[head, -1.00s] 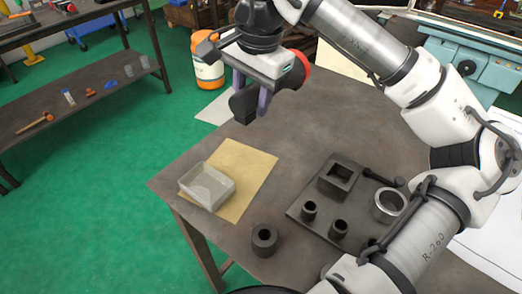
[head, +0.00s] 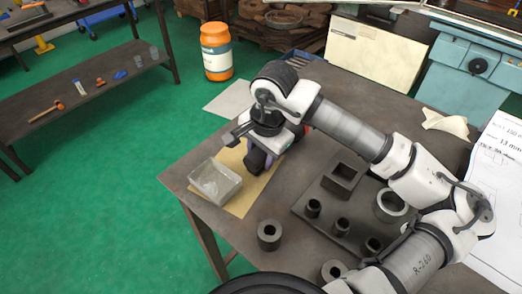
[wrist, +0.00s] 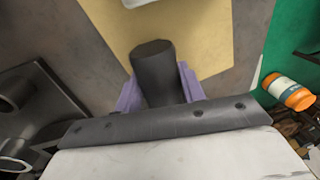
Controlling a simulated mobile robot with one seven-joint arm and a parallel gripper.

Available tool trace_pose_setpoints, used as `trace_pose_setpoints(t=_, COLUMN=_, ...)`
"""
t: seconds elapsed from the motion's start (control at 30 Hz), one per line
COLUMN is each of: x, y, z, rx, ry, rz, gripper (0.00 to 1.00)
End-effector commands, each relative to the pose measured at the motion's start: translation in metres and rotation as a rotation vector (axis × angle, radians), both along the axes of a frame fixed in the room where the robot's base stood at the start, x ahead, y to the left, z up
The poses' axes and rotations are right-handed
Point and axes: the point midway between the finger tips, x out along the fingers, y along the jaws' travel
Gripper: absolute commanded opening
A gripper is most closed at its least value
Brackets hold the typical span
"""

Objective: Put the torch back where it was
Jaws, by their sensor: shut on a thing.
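The torch (head: 256,159) is a dark, thick cylinder. In the wrist view the torch (wrist: 154,75) stands out between the purple fingers of my gripper (wrist: 156,90), which is shut on it. In the head view my gripper (head: 263,163) is low over the tan sheet (head: 240,205), just right of the clear box. My wrist hides much of the torch there. I cannot tell whether the torch touches the sheet or the table.
The clear box (head: 215,182) stands on the sheet near the table's left edge. A dark fixture plate (head: 318,230) with a square socket (head: 342,179) and several round sockets lies to the right. A loose dark ring (head: 270,235) stands in front. An orange tub (head: 216,52) is behind the table.

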Motion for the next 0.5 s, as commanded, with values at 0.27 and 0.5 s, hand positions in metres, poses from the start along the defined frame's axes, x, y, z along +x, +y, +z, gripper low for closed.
trace_pose_setpoints(t=0.27, x=0.0, y=-0.0002, z=-0.0002, rx=0.0, ry=0.001, rz=0.0, gripper=0.56)
trace_pose_setpoints(t=0.5, x=0.0, y=-0.0003, z=0.0, rx=0.0, ry=0.002, rz=-0.001, gripper=0.61)
